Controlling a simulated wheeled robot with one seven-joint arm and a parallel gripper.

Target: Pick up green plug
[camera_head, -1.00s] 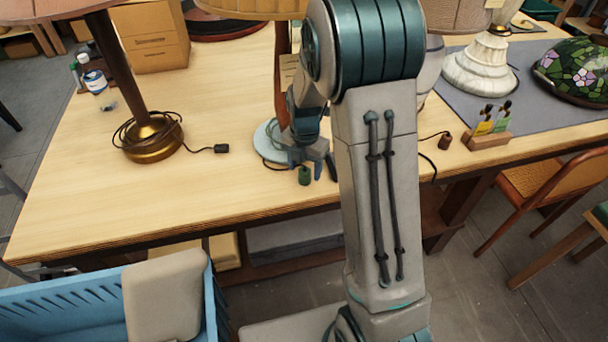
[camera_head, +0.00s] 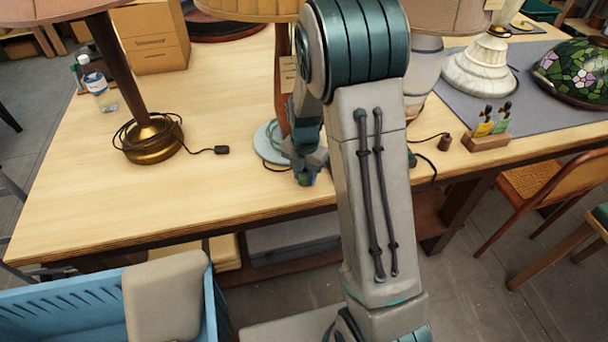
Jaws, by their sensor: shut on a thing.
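The green plug (camera_head: 304,180) is near the front edge of the table, to the left of my forearm. Only a small part of it shows between and below my fingers. My gripper (camera_head: 307,174) points down over it and is shut on it. A dark cord runs from beside the plug toward the pale round base (camera_head: 268,141) of a lamp behind my arm. I cannot tell whether the plug touches the table top.
A brass-based lamp (camera_head: 154,146) with a black plug (camera_head: 221,150) stands at the left. A brown plug (camera_head: 444,142) and a wooden card holder (camera_head: 486,142) lie at the right. A blue crate (camera_head: 60,305) is below the front edge. The table's left front (camera_head: 110,210) is clear.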

